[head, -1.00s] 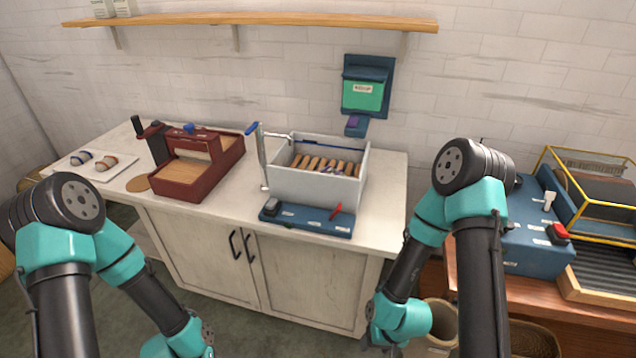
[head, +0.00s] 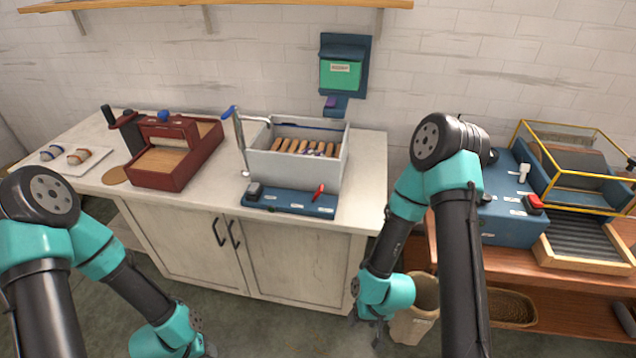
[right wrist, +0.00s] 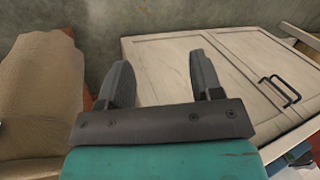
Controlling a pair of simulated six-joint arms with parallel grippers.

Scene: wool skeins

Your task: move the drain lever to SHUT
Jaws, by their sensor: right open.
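A small red lever (head: 318,192) stands tilted on the blue panel (head: 285,203) along the front of a grey basin (head: 262,173), in the head view. It looks like the drain lever; the small labels beside it are too small to read. My right gripper (head: 376,332) hangs low in front of the counter, well below and to the right of the lever. In the right wrist view the right gripper (right wrist: 160,85) is open, with nothing between its fingers. My left wrist shows at the bottom edge, but its fingers are out of frame.
The basin holds several tan pieces, and a blue-handled crank (head: 238,140) stands at its left. A red-brown wooden device (head: 178,175) is farther left. A blue machine (head: 507,220) stands on the right table. A bin (head: 418,300) is beside my right gripper.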

